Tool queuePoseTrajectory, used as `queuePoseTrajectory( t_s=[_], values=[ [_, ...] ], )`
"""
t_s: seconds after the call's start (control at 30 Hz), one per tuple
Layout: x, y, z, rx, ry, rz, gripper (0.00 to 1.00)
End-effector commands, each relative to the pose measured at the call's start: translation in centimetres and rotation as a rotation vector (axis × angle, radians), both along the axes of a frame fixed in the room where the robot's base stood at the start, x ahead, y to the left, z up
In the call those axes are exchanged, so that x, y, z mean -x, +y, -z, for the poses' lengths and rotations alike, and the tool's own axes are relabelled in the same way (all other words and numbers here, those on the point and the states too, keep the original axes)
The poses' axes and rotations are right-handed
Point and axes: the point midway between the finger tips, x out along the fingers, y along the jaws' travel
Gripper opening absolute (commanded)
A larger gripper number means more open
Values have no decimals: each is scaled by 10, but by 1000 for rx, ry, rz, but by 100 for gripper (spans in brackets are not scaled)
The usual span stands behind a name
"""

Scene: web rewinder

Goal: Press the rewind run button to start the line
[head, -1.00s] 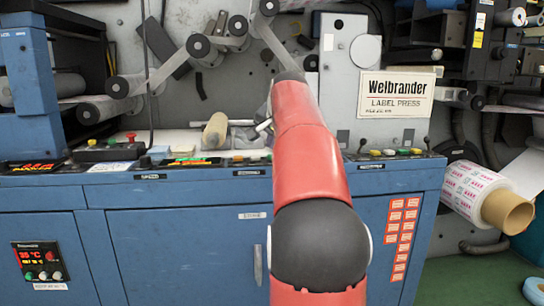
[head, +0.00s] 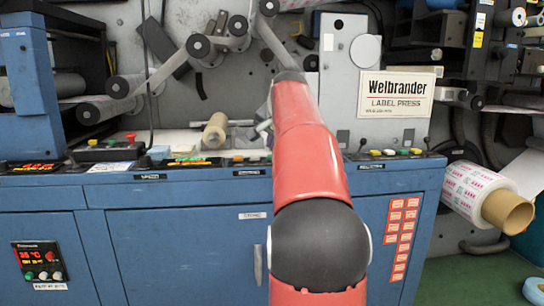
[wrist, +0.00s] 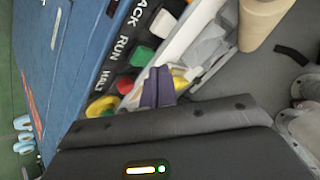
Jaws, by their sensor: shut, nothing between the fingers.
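In the wrist view, a green button (wrist: 142,56) sits beside the printed word RUN on a dark panel strip. A red button (wrist: 124,85) is beside it, and a white button (wrist: 160,25) is on its other side. A yellow button (wrist: 102,106) lies at the near end of the row. My gripper (wrist: 157,88) is shut and empty, its purple fingers next to the row, nearest the red and green buttons. I cannot tell how high the tips are above the panel. In the head view my red arm hides most of the gripper and part of the console.
The blue console (head: 190,240) spans the front. A cardboard core (head: 215,130) lies behind the console ledge, left of my arm. Another button row (head: 390,152) is right of my arm. A large label roll (head: 475,192) sticks out at the right.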

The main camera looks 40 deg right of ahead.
Motion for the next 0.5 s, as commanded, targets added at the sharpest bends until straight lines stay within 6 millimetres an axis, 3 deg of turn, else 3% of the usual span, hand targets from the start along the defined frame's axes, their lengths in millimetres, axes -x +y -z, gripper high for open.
queuePoseTrajectory(
  t_s=[0.5],
  values=[
    [0,0,8,0,0,0,0]
  ],
)
